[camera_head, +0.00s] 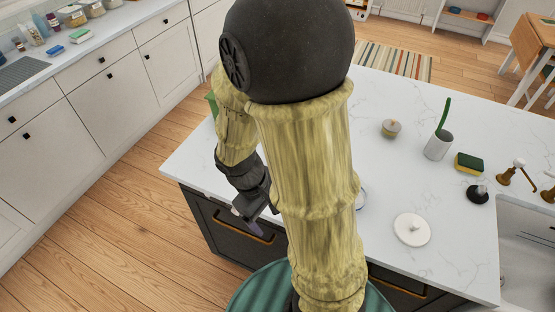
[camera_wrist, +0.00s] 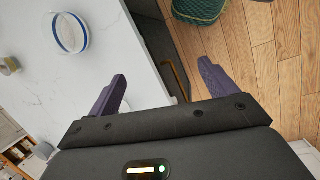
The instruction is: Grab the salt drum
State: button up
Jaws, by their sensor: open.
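I cannot pick out a salt drum for certain in either view. My gripper (camera_head: 252,218) hangs by the near left edge of the white island counter, partly hidden by my arm in the head view. In the wrist view, my gripper (camera_wrist: 162,70) is open, its two purple fingers wide apart with nothing between them. The counter edge and dark cabinet front lie beyond the fingers. A small lidded jar (camera_head: 391,128) stands on the counter; a similar jar also shows at the left of the wrist view (camera_wrist: 10,66). My arm hides part of the counter.
The island counter (camera_head: 385,185) also holds a white pot with a green handle (camera_head: 438,146), a sponge (camera_head: 469,162), a white round lid-like disc (camera_head: 411,229) and a blue-rimmed round item (camera_wrist: 69,34). A sink lies at right. Several jars stand on the far-left counter (camera_head: 130,18).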

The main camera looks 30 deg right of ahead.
jog(key=w+d+f+n+h+b, duration=0.2)
jog(key=d+f+n+h+b, duration=0.3)
jog(key=n+h, duration=0.4)
jog(key=w+a+f+n+t+h, duration=0.1)
jog(key=w+n+t, duration=0.2)
jog(key=w+t, duration=0.1)
jog(key=w+a+f+n+t+h+b, duration=0.1)
jog(key=w+a+n+t, duration=0.1)
jog(key=w+n+t, duration=0.1)
jog(key=w+a+f+n+t+h+b, duration=0.1)
jog(key=w+a+f+n+t, duration=0.1)
jog(key=w+n+t, duration=0.2)
jog(key=shift+w+a+n+t, duration=0.15)
jog(key=shift+w+n+t, duration=0.15)
jog(key=shift+w+n, duration=0.25)
